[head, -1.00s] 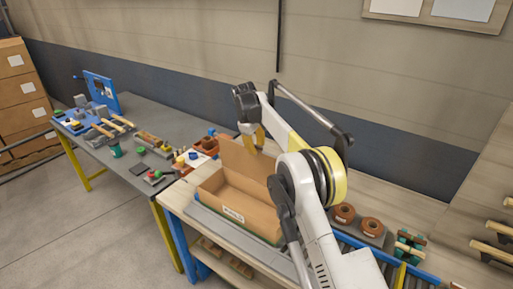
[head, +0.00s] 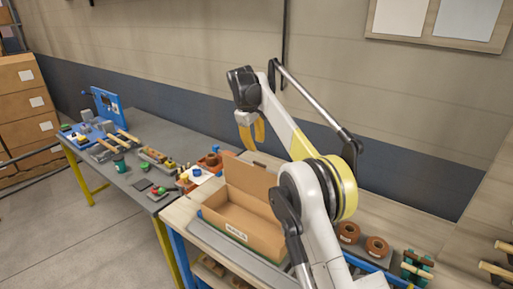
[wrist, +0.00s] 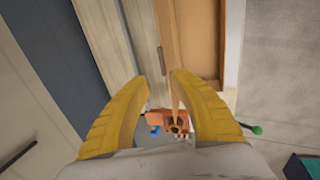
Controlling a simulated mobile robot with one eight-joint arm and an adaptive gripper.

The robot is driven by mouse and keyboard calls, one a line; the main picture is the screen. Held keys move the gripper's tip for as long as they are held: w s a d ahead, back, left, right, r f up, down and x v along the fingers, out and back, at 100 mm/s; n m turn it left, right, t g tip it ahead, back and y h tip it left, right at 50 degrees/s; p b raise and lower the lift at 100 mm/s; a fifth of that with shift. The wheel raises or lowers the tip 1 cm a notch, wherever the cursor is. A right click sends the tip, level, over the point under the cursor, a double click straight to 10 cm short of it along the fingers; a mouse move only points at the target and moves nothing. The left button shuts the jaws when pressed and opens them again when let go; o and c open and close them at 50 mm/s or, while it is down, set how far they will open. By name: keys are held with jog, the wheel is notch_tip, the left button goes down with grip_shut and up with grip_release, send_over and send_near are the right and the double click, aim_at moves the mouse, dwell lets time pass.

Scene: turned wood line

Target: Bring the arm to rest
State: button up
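My gripper (head: 252,134) hangs in the air above and behind the open cardboard box (head: 238,218), its yellow fingers pointing down. In the wrist view my gripper (wrist: 158,82) shows two yellow fingers spread apart, with nothing held between them. The box stands on the wooden bench with its back flap raised, and its visible inside looks empty. In the wrist view the edge of the box (wrist: 225,40) lies below and beyond the right finger.
A grey table (head: 165,125) at the left carries a blue fixture (head: 108,103) and several small parts. An orange bin (head: 211,162) stands left of the box. Brown ring-shaped parts (head: 377,246) lie to its right. The wall behind is bare near my gripper.

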jog(key=shift+d, duration=0.1)
jog(key=s+d+r+m+t+y+b, duration=0.1)
jog(key=s+d+m+b, duration=0.3)
jog(key=s, duration=0.6)
jog(key=s+d+r+m+t+b, duration=0.1)
jog(key=s+d+b, duration=0.5)
jog(key=s, duration=0.4)
jog(key=s+d+f+m+t+b, duration=0.1)
jog(key=s+f+b, duration=0.3)
jog(key=s+f, duration=0.7)
jog(key=s+d+f+m+t+y+b, duration=0.1)
jog(key=s+d+f+m+b, duration=0.3)
jog(key=s+f, duration=0.6)
jog(key=s, duration=0.5)
jog(key=shift+s+d+f+t+b, duration=0.15)
jog(key=shift+s+f+t+b, duration=0.15)
jog(key=shift+s+f, duration=0.1)
